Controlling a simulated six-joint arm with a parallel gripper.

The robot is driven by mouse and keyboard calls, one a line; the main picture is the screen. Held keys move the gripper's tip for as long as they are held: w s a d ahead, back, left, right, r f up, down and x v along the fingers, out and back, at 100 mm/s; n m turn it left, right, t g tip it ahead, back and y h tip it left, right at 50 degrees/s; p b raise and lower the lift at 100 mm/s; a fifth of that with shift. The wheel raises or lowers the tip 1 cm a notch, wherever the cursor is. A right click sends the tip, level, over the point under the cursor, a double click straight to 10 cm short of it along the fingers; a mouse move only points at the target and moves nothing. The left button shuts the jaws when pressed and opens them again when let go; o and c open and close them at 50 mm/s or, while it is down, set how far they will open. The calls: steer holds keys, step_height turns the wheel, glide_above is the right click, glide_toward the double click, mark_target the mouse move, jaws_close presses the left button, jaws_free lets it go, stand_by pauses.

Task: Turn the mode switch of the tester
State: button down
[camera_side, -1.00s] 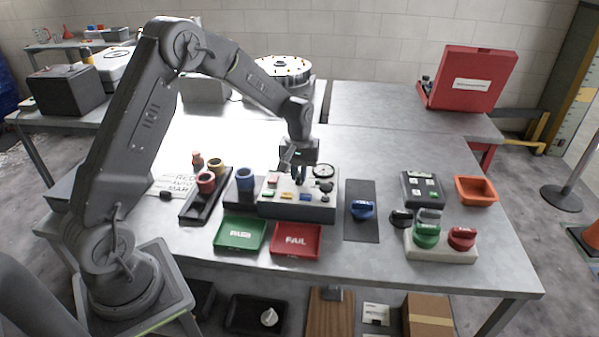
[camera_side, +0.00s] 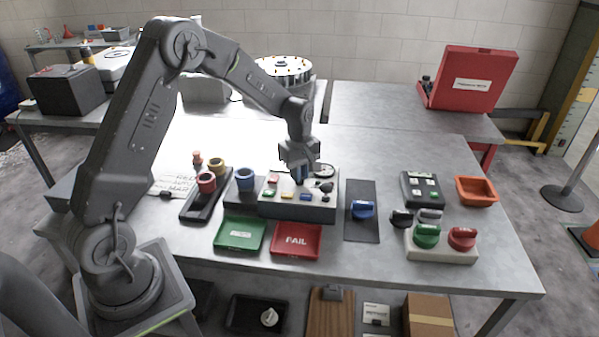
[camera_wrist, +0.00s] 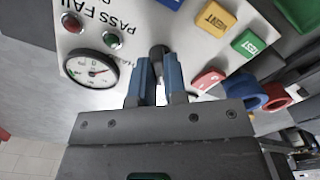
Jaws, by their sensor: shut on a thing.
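The tester (camera_side: 285,210) is a grey box with a light top panel on the table, in the middle of the side view. Its panel (camera_wrist: 133,20) fills the upper part of the wrist view. The mode switch (camera_wrist: 157,51) is a small dark knob on the panel. My gripper (camera_wrist: 158,62) points down at the panel, with its two blue fingers on either side of the knob, shut on it. In the side view my gripper (camera_side: 300,178) covers the switch, so its setting cannot be read there.
A round gauge (camera_wrist: 90,69), a red lamp (camera_wrist: 72,22) and a green lamp (camera_wrist: 113,40) lie beside the switch. Yellow (camera_wrist: 214,17), green (camera_wrist: 249,43) and red (camera_wrist: 208,79) buttons are close on the other side. Green (camera_side: 239,234) and red (camera_side: 297,240) trays stand in front.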

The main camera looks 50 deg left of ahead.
stand_by(0.5)
steer(key=c, duration=1.2)
jaws_free()
steer(key=shift+o, duration=0.2)
step_height(320, 180, up, 14)
